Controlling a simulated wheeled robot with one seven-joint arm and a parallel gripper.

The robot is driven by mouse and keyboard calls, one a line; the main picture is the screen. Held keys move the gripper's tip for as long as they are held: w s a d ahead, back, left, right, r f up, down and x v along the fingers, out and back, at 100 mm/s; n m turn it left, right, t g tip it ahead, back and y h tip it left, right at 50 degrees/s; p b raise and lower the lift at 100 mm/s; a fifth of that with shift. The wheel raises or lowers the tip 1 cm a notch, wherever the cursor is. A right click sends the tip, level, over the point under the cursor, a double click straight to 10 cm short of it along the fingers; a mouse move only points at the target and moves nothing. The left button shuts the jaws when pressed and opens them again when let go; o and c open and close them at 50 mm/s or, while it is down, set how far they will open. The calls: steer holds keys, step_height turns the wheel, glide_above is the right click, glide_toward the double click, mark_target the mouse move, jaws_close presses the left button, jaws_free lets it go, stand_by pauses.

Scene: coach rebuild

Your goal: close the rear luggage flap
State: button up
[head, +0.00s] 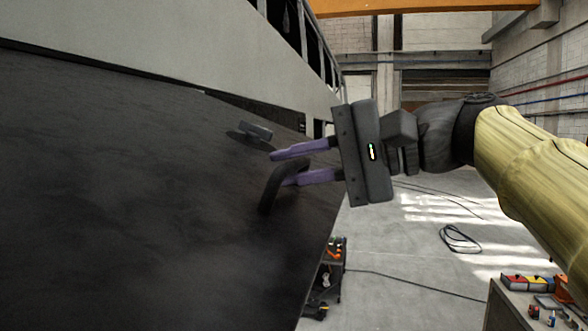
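The rear luggage flap (130,190) is a large dark panel that fills the left of the head view, sloping below the pale coach side. Its edge stands apart from the bodywork at the upper right, with a dark gap there. A black curved handle (268,190) is on the flap near its right edge. My gripper (280,170) comes from the right with two purple fingers spread apart. The upper part of the handle shows between the fingers, and the lower finger passes close to its bend. I cannot tell whether either finger touches it. A small dark fitting (255,130) sits above.
A dark tool cart (328,280) stands on the floor just right of the flap's lower edge. A workbench (515,312) with coloured bins is at the lower right. Cables (460,238) lie on the otherwise open grey floor.

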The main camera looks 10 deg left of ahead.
steer(key=shift+w, duration=0.2)
steer(key=shift+c, duration=0.5)
jaws_close()
steer(key=shift+f, duration=0.1)
steer(key=shift+a+f, duration=0.1)
